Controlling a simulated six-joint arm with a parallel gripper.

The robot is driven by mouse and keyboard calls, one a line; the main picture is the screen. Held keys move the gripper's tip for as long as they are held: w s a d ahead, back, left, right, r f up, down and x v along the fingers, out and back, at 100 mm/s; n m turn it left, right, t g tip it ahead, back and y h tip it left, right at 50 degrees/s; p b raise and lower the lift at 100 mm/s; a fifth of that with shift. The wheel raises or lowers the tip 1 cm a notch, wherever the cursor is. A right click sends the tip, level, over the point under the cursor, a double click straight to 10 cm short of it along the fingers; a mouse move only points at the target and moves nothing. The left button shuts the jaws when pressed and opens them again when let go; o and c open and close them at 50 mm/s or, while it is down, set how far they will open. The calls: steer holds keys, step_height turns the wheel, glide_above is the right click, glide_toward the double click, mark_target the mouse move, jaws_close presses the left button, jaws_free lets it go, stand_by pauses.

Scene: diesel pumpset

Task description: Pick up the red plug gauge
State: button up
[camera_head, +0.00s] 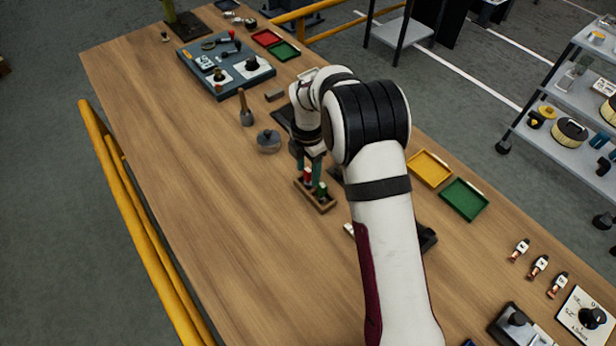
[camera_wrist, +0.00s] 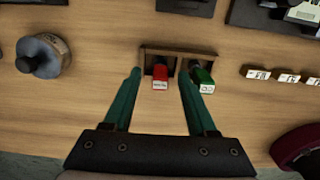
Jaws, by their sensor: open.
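The red plug gauge (camera_wrist: 160,78) stands in a small wooden holder (camera_wrist: 148,52) on the table. A green plug gauge (camera_wrist: 202,82) stands beside it in the same holder, to the right. My gripper (camera_wrist: 159,73) is open, with its two green fingers on either side of the red gauge. The right finger reaches into the space between the red and green gauges. In the head view the red gauge (camera_head: 307,173) and the green gauge (camera_head: 321,188) show beneath my gripper (camera_head: 311,165). I cannot tell whether either finger touches the red gauge.
A grey round object with a dark knob (camera_wrist: 40,56) stands left of the holder. A wooden-handled tool (camera_head: 245,110) is farther back. Yellow (camera_head: 429,168) and green (camera_head: 465,199) trays lie right of my arm. The table's left part is clear.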

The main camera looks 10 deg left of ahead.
mark_target(308, 170)
steer(key=shift+f, duration=0.25)
jaws_close()
steer(key=shift+r, duration=0.15)
steer(key=shift+r, duration=0.35)
step_height(308, 170, up, 3)
steer(key=shift+r, duration=0.1)
steer(key=s+d+r, duration=0.2)
steer(key=d+r, duration=0.5)
steer(key=d, duration=0.4)
steer(key=w+a+f+m, duration=0.1)
steer(key=w+m, duration=0.5)
steer(key=w, duration=0.2)
steer(key=shift+a, duration=0.15)
